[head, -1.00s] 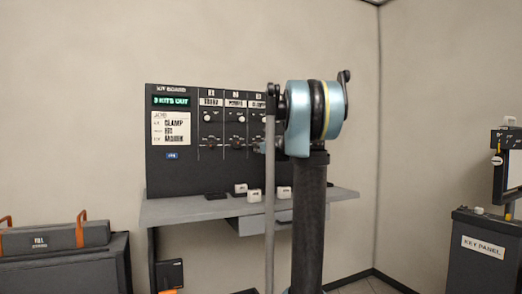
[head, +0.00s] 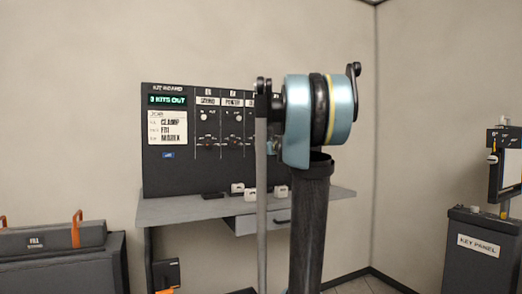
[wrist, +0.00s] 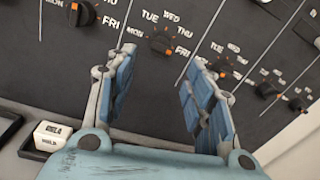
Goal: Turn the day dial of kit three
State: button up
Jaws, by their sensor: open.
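The kit board (head: 165,180) is a dark upright panel with kit columns, each with an upper knob and a lower day dial; my arm covers its right part, including kit three's column, in the head view. In the wrist view, a black day dial (wrist: 163,40) with an orange mark and day labels lies just beyond and between my fingertips. Kit numbers are not readable there. My gripper (wrist: 162,62) is open and empty, apart from the dial.
A grey shelf (head: 170,213) juts out below the board, bearing white blocks (head: 237,188) and a dark tray. One white block (wrist: 50,137) shows at lower left in the wrist view. A grey case (head: 50,238) stands left; a key panel cabinet (head: 475,255) stands right.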

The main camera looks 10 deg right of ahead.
jog(key=shift+v, duration=1.9)
